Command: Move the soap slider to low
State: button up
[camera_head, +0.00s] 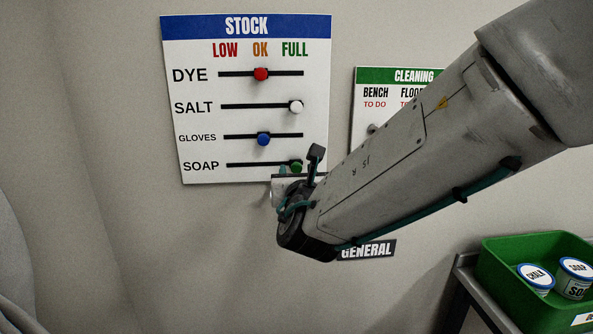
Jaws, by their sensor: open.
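The stock board (200,122) hangs on the wall, with columns LOW, OK and FULL over several slider tracks. The soap slider (296,166) is a green knob on the bottom track, at its right end under FULL. My gripper (295,170) is open at the board's lower right, close to the green knob. The wrist and one dark finger partly cover the knob and the end of its track. Whether the fingers touch the knob or stand around it, I cannot tell.
The red dye knob (261,74) and blue gloves knob (263,140) sit mid-track; the white salt knob (296,107) is at the right. A cleaning board (400,76) is partly behind my arm. A green crate (497,268) with tubs stands lower right. Wall left of the board is clear.

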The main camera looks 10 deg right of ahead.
jog(key=shift+w+d, duration=0.1)
jog(key=shift+w, duration=0.65)
grip_shut()
